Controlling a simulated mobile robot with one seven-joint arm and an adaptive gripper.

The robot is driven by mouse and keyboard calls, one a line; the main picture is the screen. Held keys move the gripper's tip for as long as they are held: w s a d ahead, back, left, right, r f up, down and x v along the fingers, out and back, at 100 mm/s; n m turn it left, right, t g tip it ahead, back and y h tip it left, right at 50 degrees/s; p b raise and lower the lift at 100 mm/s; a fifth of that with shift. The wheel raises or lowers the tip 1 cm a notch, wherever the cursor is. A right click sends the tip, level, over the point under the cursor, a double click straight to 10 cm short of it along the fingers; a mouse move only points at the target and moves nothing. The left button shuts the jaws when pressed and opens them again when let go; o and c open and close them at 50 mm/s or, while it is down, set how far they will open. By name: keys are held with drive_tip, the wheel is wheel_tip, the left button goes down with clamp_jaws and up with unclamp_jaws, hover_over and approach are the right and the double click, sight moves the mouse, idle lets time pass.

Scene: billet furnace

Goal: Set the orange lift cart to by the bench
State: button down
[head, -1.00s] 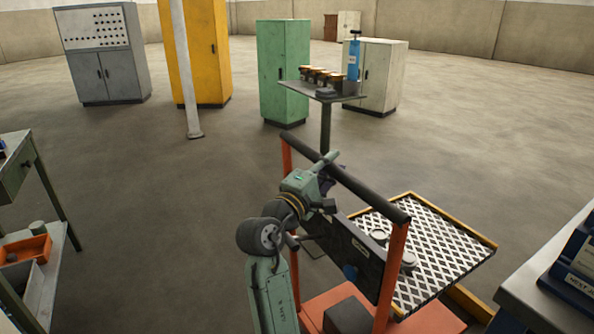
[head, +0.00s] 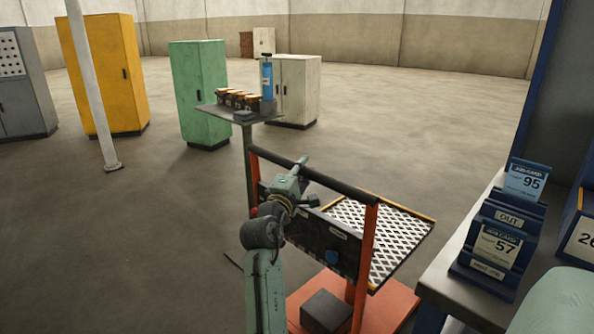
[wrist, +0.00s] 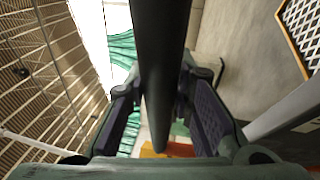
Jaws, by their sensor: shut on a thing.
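The orange lift cart (head: 370,245) stands in front of me in the head view, with orange posts, an orange base and a diamond-patterned platform (head: 400,240). My gripper (head: 302,172) is at its black top handle bar (head: 340,187). In the wrist view the dark bar (wrist: 162,40) runs between the fingers of my gripper (wrist: 163,90), which is shut on it. The bench (head: 432,284) is at the right, close beside the cart's right side. The cart's far wheels are hidden.
Job-card holders (head: 490,245) stand on the bench. Beyond the cart is a small pedestal table (head: 225,113) with a blue bottle (head: 267,78). A white post (head: 92,90) and cabinets (head: 200,95) stand at the back left. Floor left of the cart is clear.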

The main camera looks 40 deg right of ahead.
drive_tip(key=shift+s+d+f, duration=0.35)
drive_tip(key=shift+f, duration=0.05)
drive_tip(key=c, duration=1.6)
unclamp_jaws()
drive_tip(key=shift+o, duration=1.2)
drive_tip(key=shift+w+r, duration=0.1)
drive_tip(key=shift+r, duration=0.05)
drive_tip(key=shift+a+r, duration=0.1)
drive_tip(key=shift+w+a, duration=0.1)
drive_tip(key=v, duration=1.2)
drive_tip(key=shift+r, duration=0.15)
